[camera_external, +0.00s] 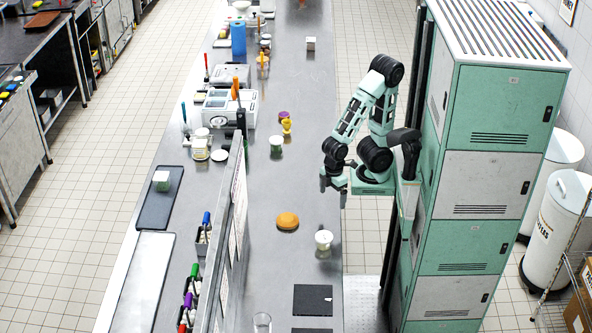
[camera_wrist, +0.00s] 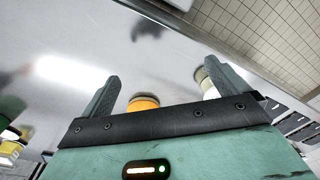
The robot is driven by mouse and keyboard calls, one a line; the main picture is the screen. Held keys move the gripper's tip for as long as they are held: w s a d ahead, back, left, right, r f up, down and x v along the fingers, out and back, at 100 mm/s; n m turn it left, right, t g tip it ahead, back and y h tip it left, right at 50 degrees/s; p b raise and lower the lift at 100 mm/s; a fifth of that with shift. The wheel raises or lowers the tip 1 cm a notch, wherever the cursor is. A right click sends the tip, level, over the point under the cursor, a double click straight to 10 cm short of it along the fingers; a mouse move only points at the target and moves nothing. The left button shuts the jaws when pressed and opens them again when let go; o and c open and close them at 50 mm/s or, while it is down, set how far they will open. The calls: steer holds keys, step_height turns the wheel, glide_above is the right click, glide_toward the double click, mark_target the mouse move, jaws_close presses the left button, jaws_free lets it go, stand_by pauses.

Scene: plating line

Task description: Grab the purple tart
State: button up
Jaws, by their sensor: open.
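A small round purple item (camera_external: 283,116), which looks like the purple tart, sits on the steel counter (camera_external: 300,160) beside a small yellow figure. My gripper (camera_external: 334,188) is open and empty over the counter's right edge, below and to the right of the purple item in the external view. In the wrist view my gripper's two fingers (camera_wrist: 162,82) stand wide apart. No purple item can be made out in the wrist view.
The yellow figure (camera_external: 287,127) touches or nearly touches the purple item. A green-and-white jar (camera_external: 276,145) stands nearby. An orange bun (camera_external: 288,221) and a white cup (camera_external: 323,240) lie nearer the front. An upright panel (camera_external: 238,215) divides the counter. The counter between bun and jar is clear.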

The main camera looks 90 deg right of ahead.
steer(key=c, duration=0.5)
steer(key=shift+o, duration=0.2)
